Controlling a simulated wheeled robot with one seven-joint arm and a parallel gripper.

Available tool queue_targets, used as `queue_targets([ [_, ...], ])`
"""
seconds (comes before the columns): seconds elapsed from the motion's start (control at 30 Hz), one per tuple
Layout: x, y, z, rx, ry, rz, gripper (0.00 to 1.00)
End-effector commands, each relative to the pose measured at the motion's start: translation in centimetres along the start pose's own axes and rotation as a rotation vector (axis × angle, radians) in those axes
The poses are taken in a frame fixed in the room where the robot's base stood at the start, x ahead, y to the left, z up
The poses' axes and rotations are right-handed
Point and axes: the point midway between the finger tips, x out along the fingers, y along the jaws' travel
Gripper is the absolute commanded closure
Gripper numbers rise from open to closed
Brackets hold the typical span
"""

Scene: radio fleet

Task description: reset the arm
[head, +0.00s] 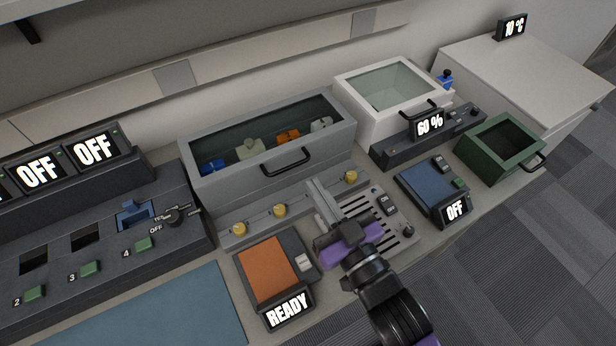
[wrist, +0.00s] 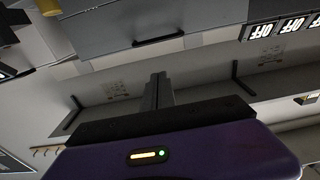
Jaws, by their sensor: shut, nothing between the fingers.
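My gripper (head: 316,186) is in the middle of the head view, above the counter in front of the grey glass-topped box. Its grey fingers are together and hold nothing. The purple wrist body and my dark arm run down to the bottom edge of the picture. In the wrist view the closed fingers (wrist: 158,88) stand up from a dark bar above the purple housing. That view looks toward the wall, with a grey box front at the top. My gripper hides part of the slotted grey panel (head: 385,222) below it.
The grey box (head: 225,197) holds several small radios. An orange pad (head: 266,270) reading READY lies left of my arm. A blue pad (head: 430,182) reading OFF, a green bin (head: 535,148) and a white box (head: 352,95) are to the right. A numbered charger (head: 110,255) stands left.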

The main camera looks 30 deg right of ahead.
Motion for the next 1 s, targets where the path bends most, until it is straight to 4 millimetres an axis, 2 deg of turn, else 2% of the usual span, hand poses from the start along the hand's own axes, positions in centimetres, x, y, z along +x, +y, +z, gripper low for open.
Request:
queue_targets([
  [0.13,-0.7,0.0,0.1,0.000,0.000,0.000,1.00],
  [0.43,-0.8,0.0,-0.1,-0.010,0.004,-0.001,1.00],
  [0.53,-1.1,0.0,-1.7,-0.021,0.046,-0.004,1.00],
  [0.67,-4.2,0.3,-1.9,-0.020,0.033,-0.002,1.00],
  [1.0,-15.8,1.5,-1.1,-0.006,-0.120,0.007,1.00],
])
